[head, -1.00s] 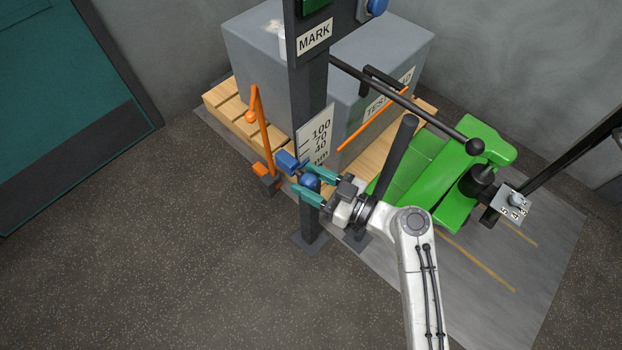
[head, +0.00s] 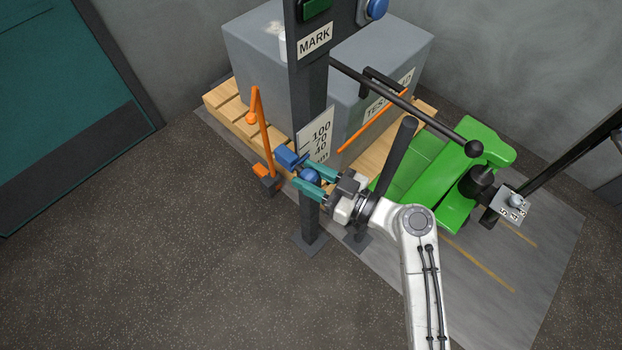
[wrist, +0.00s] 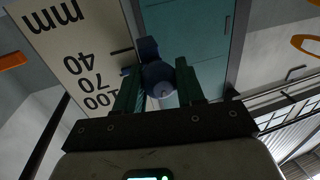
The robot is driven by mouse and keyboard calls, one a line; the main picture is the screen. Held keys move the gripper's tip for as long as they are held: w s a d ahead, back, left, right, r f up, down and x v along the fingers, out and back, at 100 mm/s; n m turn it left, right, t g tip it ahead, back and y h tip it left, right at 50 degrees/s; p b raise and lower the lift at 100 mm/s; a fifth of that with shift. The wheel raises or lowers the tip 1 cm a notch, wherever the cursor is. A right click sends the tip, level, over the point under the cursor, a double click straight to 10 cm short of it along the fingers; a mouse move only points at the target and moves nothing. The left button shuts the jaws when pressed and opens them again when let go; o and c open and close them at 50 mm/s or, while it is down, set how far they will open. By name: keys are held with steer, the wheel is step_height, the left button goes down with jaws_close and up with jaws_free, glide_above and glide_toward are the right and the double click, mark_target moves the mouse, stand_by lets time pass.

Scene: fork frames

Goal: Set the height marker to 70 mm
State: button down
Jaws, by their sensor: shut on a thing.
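The blue height marker has a round knob (head: 309,176) and a block (head: 287,157) on the dark post. In the wrist view the knob (wrist: 159,77) sits between the teal fingers of my gripper (head: 308,184), which is shut on it. The white scale plate (head: 313,146) reads 100, 70, 40 and mm from top to bottom. It appears upside down in the wrist view (wrist: 75,45). There a small blue tip (wrist: 125,71) of the marker lies by the plate's edge, looking about level with the 70. The 40 tick is clear of it.
Behind the post, a grey test block (head: 255,75) stands on a wooden pallet (head: 222,98). An orange lever (head: 263,130) is left of the post. The left floor is clear.

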steer(key=shift+r, duration=0.4)
steer(key=c, duration=1)
jaws_free()
steer(key=shift+o, duration=0.2)
steer(key=shift+d+f, duration=0.1)
steer(key=v, duration=1)
steer(key=shift+s+d+b, duration=0.2)
steer(key=shift+d+b, duration=0.1)
